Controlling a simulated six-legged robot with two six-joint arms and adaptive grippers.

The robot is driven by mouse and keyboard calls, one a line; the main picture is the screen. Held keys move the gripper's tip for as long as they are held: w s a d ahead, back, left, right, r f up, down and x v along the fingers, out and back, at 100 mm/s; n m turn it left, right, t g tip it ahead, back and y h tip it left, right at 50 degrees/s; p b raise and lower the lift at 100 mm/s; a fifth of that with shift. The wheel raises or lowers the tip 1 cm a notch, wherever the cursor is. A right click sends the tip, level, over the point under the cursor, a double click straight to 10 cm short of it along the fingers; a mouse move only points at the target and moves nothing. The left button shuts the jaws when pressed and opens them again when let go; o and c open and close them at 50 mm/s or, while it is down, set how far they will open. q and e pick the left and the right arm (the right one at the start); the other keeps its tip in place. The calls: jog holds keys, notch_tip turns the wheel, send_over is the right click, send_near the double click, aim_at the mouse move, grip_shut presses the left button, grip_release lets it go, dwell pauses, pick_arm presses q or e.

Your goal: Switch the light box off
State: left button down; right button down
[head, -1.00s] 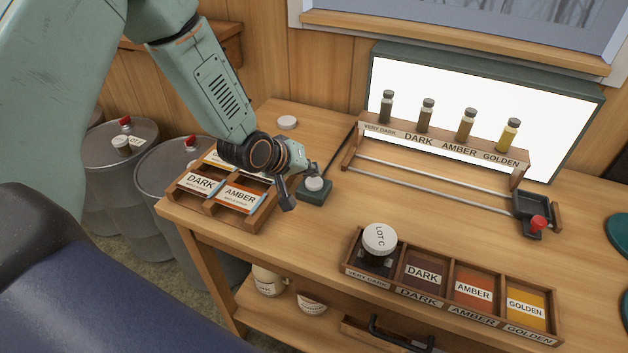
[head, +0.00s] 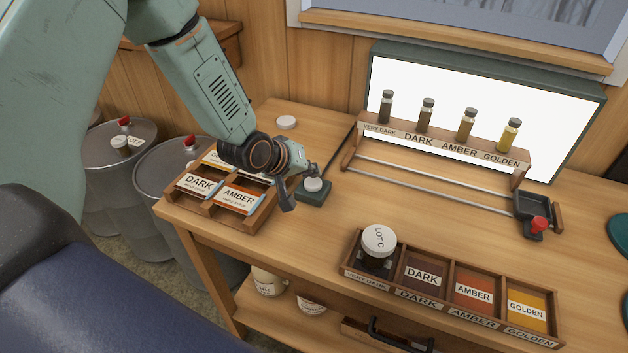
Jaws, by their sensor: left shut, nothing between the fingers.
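The light box (head: 450,98) stands at the back of the bench, its panel glowing bright white. A small green switch box (head: 318,193) with a round white button (head: 314,184) sits on the bench left of it, with a dark cable running up toward the light box. My left gripper (head: 289,207) is shut and empty, just left of the switch box, its fingers pointing down and partly covering the box's left side. I cannot tell whether it touches the box. My right gripper is out of view.
A label tray (head: 262,217) lies left of the gripper. A rack (head: 445,145) with several sample vials stands before the light box. A compartment tray (head: 400,300) holding a LOT C jar (head: 378,246) is at the front. A slider with a red knob (head: 538,224) is at right.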

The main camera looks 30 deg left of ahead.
pick_arm(q)
jog(key=shift+f, duration=0.35)
jog(key=shift+s+b, duration=0.15)
jog(key=shift+b, duration=0.15)
jog(key=shift+f, duration=0.35)
dwell(0.3)
jog(key=shift+r+p, duration=0.5)
jog(key=shift+r, duration=0.3)
